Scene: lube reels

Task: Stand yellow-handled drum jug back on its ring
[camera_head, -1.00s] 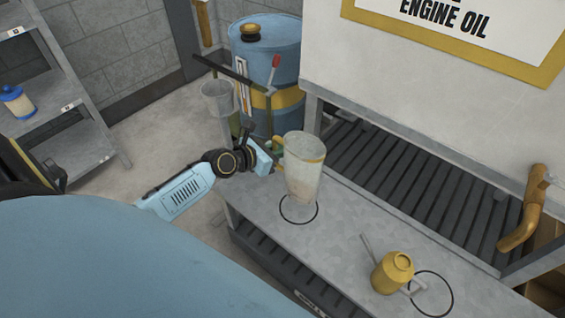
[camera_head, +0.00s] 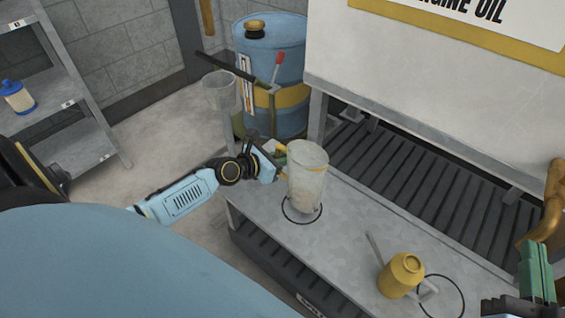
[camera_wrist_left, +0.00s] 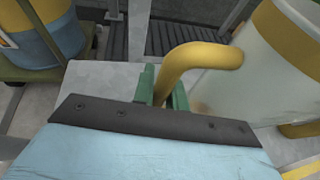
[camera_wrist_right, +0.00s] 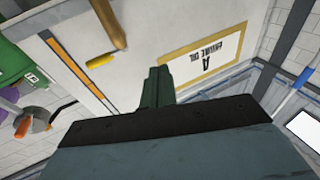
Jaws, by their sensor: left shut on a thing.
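The drum jug (camera_head: 308,180) is a cloudy clear vessel with a yellow band and a yellow handle. It stands nearly upright over the black ring (camera_head: 284,214) on the grey bench; I cannot tell whether its base touches the bench. My left gripper (camera_head: 279,157) is shut on the yellow handle (camera_wrist_left: 205,54), with a green finger on each side in the left wrist view (camera_wrist_left: 162,88). The jug's wall (camera_wrist_left: 275,85) is close on the right there. My right gripper (camera_head: 538,272) is at the right edge, its green fingers together and empty in the right wrist view (camera_wrist_right: 157,88).
A blue drum (camera_head: 272,60) and a clear bucket (camera_head: 219,92) are behind the left end. A slatted rack (camera_head: 400,170) runs along the back.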

